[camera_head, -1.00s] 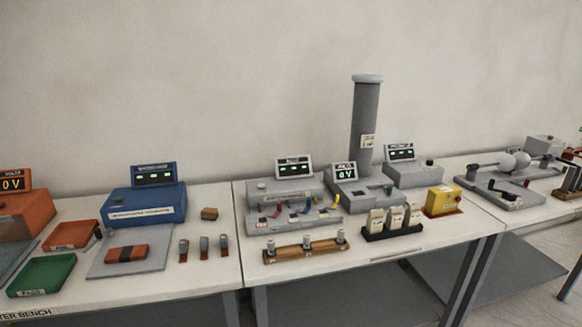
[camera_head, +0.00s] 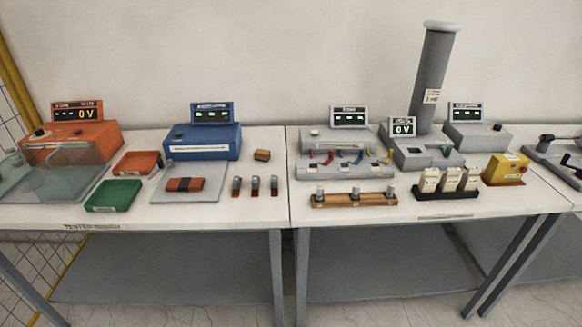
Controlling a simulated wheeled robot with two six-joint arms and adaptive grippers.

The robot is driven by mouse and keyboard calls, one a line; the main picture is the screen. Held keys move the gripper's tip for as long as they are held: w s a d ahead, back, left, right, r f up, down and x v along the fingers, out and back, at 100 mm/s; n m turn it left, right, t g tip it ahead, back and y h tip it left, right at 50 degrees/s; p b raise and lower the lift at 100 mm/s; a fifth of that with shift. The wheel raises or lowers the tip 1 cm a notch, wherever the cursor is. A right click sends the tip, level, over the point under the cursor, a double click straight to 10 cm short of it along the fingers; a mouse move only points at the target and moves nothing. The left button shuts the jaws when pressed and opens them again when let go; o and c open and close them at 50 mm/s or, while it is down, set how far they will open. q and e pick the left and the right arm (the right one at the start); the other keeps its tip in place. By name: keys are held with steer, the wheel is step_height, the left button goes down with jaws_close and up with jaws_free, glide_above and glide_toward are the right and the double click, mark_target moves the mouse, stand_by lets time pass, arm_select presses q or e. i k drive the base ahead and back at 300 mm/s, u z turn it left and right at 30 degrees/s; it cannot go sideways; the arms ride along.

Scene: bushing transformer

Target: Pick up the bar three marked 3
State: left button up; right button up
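No mark reading 3 is legible, so I cannot tell which piece is bar three. Three small upright grey-and-brown pieces stand in a row on the left bench: a left one (camera_head: 236,187), a middle one (camera_head: 255,186) and a right one (camera_head: 274,185). On the right bench, several pale labelled blocks (camera_head: 449,179) stand in a black holder (camera_head: 446,195). A wooden strip (camera_head: 353,201) with three metal posts lies left of that holder. Neither of my grippers is in view.
A blue meter box (camera_head: 205,145), an orange meter box (camera_head: 72,145), a green tray (camera_head: 113,195), an orange tray (camera_head: 136,163) and a grey mat (camera_head: 205,188) are on the left bench. A tall grey column (camera_head: 433,85) and a yellow box (camera_head: 505,169) stand on the right bench.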

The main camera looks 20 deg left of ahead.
mark_target(274, 178)
steer(key=u, duration=0.15)
steer(key=k, duration=0.4)
steer(key=z, duration=1)
steer(key=i, duration=1.15)
steer(key=u, duration=0.6)
steer(key=i, duration=1)
steer(key=u, duration=0.85)
